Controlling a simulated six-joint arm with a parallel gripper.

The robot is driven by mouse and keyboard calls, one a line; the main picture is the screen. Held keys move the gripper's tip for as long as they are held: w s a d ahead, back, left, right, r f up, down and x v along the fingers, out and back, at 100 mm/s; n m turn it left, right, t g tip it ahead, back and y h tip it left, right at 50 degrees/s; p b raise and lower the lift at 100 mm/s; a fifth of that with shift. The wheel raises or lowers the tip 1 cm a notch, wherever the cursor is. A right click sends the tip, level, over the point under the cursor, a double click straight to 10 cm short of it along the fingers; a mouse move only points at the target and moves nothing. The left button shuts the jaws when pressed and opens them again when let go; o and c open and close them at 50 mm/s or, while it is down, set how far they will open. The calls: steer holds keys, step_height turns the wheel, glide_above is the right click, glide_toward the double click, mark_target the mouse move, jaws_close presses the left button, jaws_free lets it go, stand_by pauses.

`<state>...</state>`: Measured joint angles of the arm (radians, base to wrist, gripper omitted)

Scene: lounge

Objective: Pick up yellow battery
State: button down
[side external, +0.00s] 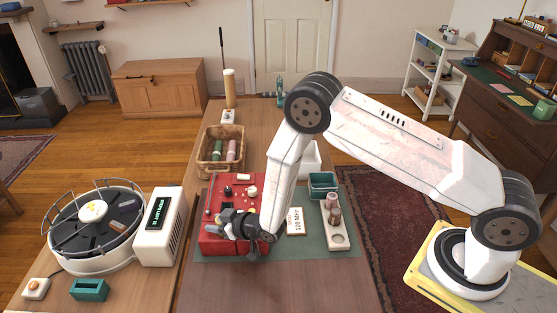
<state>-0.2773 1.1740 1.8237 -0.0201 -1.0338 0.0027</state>
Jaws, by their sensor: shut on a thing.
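My gripper (232,220) is low over the red panel box (214,243) in the middle of the table. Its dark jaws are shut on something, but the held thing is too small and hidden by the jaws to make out. I cannot pick out a yellow battery for certain. A round carousel (66,247) at the left has a dark top with a few small items on it and a pale yellowish cap (93,211) at its centre.
A white unit with a green display (158,213) stands beside the carousel. A teal block (89,289) is in front. A wicker basket (207,168) holds green and pink cylinders. A labelled card (295,221), a tray with cylinders (337,240) and a green bin (322,182) stand right of the red box.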

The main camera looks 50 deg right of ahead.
steer(key=shift+r, duration=0.2)
steer(key=shift+r, duration=0.85)
steer(key=s+d+r, duration=0.3)
steer(key=s+r, duration=0.8)
steer(key=s, duration=0.2)
steer(key=shift+s+d, duration=0.15)
steer(key=shift+s, duration=0.15)
